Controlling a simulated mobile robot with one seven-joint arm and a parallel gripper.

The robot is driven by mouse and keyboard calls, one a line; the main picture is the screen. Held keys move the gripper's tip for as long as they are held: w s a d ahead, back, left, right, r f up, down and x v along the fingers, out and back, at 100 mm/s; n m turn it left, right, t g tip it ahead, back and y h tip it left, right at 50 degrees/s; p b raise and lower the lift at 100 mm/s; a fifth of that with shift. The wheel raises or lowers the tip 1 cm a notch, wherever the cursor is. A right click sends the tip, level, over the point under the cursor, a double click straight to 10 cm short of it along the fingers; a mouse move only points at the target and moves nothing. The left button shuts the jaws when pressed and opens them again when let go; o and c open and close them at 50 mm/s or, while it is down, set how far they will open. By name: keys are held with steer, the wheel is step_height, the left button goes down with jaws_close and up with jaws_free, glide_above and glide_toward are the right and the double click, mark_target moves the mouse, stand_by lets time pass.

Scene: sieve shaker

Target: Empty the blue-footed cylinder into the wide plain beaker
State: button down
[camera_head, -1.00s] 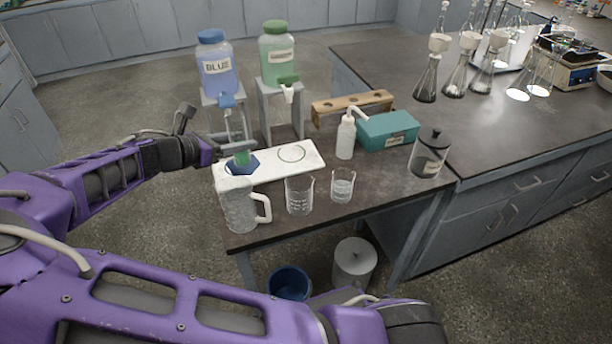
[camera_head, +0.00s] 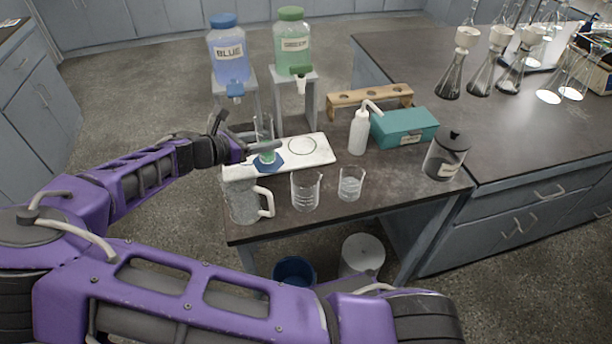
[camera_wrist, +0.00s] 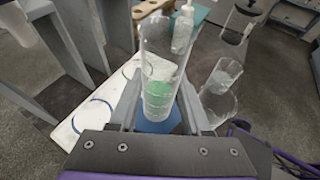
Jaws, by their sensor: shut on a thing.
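The blue-footed cylinder (camera_head: 264,133) is clear and upright, with green liquid low inside. My gripper (camera_wrist: 160,98) is shut on it; the wrist view shows the fingers on either side of the glass (camera_wrist: 160,60). Its blue foot (camera_head: 268,163) shows over the white board (camera_head: 318,157), beside a ring mark; I cannot tell how high it is above the board. Two clear beakers stand to the right near the table's front edge: a left one (camera_head: 305,191) with white markings and a right one (camera_head: 350,185). I cannot tell surely which is the wide plain one.
A clear handled jug (camera_head: 242,202) stands at the front left. Blue (camera_head: 229,52) and green (camera_head: 293,45) dispenser bottles stand behind on stands. A white wash bottle (camera_head: 359,132), teal box (camera_head: 404,127) and lidded jar (camera_head: 446,156) stand right. A blue bin (camera_head: 294,271) is below.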

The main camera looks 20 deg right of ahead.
mark_target(278, 165)
steer(key=shift+f, duration=0.7)
steer(key=shift+s+r, duration=0.1)
steer(key=shift+r, duration=0.05)
steer(key=shift+s+d+r+m+t+y, duration=0.25)
steer(key=shift+m+t+y, duration=0.15)
steer(key=shift+m, duration=0.3)
steer(key=shift+s+d+f+m+t+y, duration=0.25)
steer(key=shift+f+m+t+y, duration=0.15)
steer(key=shift+f+m+y, duration=0.15)
steer(key=shift+s+d+m+t+y, duration=0.55)
steer(key=shift+m+t, duration=0.05)
steer(key=shift+m, duration=0.45)
steer(key=shift+f, duration=0.1)
steer(key=shift+m+t+y, duration=0.4)
steer(key=shift+m+t, duration=0.1)
steer(key=shift+m, duration=0.1)
steer(key=shift+w+a+r+m, duration=0.1)
steer(key=shift+r+m, duration=0.15)
steer(key=shift+m, duration=0.05)
